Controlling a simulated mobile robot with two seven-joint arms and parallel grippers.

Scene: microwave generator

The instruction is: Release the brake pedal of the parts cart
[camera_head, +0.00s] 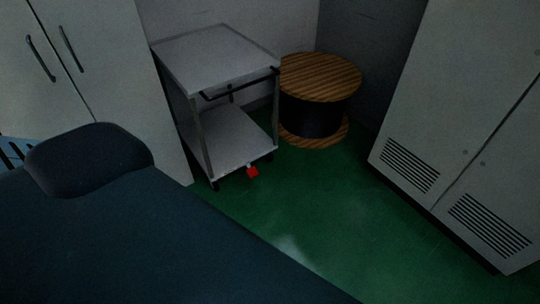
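The parts cart (215,58) is a grey metal trolley with a flat top, a lower shelf (225,140) and small dark wheels. It stands by the back wall. Its top and lower shelf are empty. A dark handle bar runs below the top's edge. A small red brake pedal (252,172) sticks out low at the front edge of the lower shelf, close to the floor. Its exact tilt is too small to tell. Neither of my grippers is in view.
A wooden cable spool (320,78) with a black core stands right of the cart. Pale cabinets stand at left (95,55) and right (460,130). A dark blue padded surface (130,245) fills the lower left. The green floor (330,210) before the cart is clear.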

